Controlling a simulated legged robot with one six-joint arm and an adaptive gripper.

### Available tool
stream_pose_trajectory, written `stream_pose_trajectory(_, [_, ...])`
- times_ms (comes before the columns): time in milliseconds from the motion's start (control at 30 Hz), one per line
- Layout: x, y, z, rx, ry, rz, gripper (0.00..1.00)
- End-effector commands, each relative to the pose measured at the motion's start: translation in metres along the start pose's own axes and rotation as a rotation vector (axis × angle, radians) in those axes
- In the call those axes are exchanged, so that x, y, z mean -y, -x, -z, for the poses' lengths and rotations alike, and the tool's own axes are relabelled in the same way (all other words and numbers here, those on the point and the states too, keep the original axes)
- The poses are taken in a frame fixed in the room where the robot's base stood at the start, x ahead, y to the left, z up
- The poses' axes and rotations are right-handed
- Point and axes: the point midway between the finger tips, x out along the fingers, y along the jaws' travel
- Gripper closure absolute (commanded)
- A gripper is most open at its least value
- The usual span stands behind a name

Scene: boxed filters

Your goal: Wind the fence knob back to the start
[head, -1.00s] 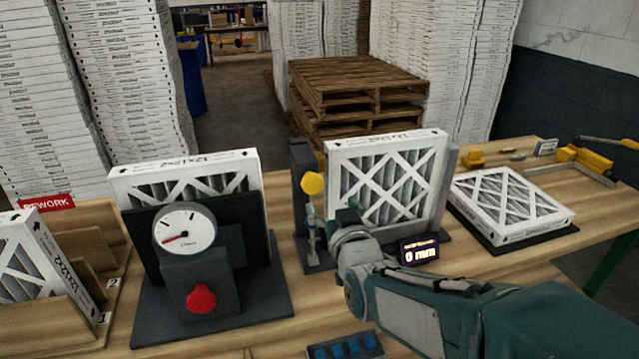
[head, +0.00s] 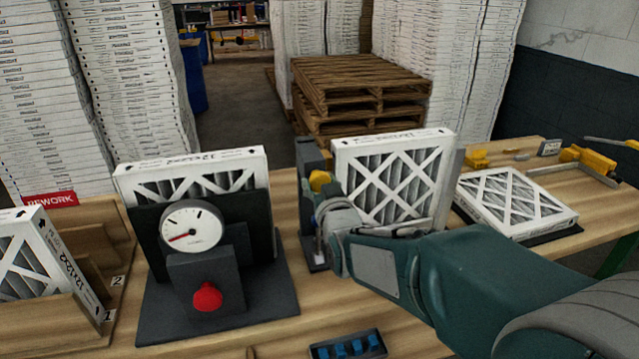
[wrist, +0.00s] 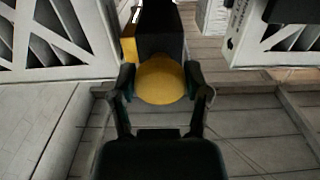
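The fence knob is a round yellow knob (head: 319,181) on a dark upright post, left of the standing white filter (head: 392,180). My gripper (head: 322,205) is right at it, and my wrist hides its lower part in the head view. In the wrist view the knob (wrist: 160,82) sits between the two fingertips of my gripper (wrist: 161,80), one on each side. The fingers are spread about the knob's width; I cannot tell whether they touch it. The display by the fence is hidden behind my arm.
A gauge stand with a dial (head: 192,228) and red knob (head: 207,296) stands to the left. A filter lies flat (head: 515,200) at the right. A tray of blue pieces (head: 348,346) is at the front. A wooden rack (head: 60,325) is at far left.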

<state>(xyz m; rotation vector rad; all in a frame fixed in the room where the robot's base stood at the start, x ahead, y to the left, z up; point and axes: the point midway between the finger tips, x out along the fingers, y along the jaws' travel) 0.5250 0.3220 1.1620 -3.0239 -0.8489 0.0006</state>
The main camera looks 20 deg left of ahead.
Motion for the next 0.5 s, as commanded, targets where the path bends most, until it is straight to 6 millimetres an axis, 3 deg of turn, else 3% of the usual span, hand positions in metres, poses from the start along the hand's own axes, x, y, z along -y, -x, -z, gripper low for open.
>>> stream_pose_trajectory(500, [0.0013, -0.0005, -0.0002, 0.0, 0.116, 0.004, 0.86])
